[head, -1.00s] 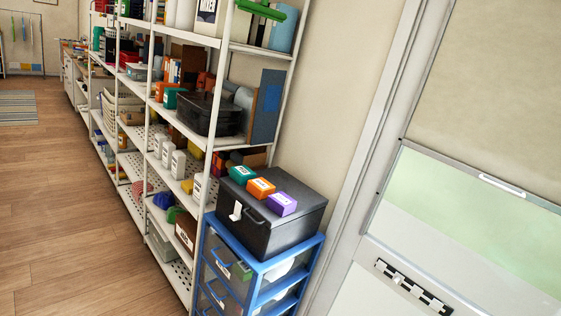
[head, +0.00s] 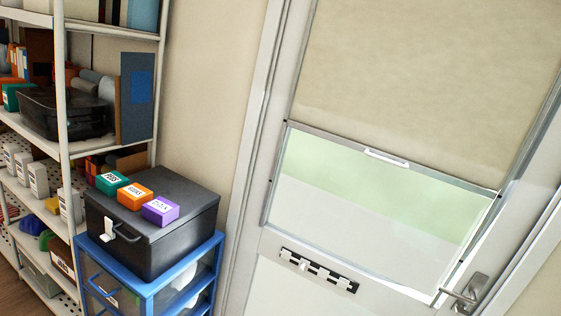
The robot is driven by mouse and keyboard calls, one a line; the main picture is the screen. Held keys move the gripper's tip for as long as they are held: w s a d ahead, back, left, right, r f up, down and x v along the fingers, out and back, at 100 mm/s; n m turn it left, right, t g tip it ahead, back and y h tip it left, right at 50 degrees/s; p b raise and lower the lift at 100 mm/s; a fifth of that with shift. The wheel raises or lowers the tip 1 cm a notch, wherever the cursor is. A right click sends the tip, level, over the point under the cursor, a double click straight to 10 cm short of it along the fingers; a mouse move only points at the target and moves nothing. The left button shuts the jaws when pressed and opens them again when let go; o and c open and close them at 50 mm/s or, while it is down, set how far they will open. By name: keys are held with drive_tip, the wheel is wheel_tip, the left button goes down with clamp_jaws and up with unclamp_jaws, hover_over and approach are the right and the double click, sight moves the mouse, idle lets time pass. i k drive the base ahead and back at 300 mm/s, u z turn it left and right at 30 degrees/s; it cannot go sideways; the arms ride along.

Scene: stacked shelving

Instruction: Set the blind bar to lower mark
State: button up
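The blind (head: 415,85) is a beige sheet over the upper part of a door window. Its grey bar (head: 330,137) runs along the sheet's lower edge, tilted in the picture, with a white handle (head: 386,158) near its middle. Below the bar, pale green and white glass (head: 370,220) shows. Small dark spots sit along the window's side frame, one (head: 270,181) below the bar's left end; I cannot tell which is the lower mark. My gripper is not in view.
A black-and-white strip (head: 335,279) is on the door below the window. A metal door handle (head: 468,295) is at lower right. At left, a dark box (head: 160,245) topped with three small coloured boxes stands on a blue drawer unit (head: 150,290), beside white shelving (head: 62,110).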

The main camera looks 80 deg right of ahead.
sight(393, 159)
drive_tip(key=z, duration=1.1)
drive_tip(key=i, duration=0.1)
drive_tip(key=z, duration=2.55)
drive_tip(key=k, duration=1.3)
drive_tip(key=u, duration=0.55)
drive_tip(key=i, duration=1)
drive_tip(key=u, duration=0.05)
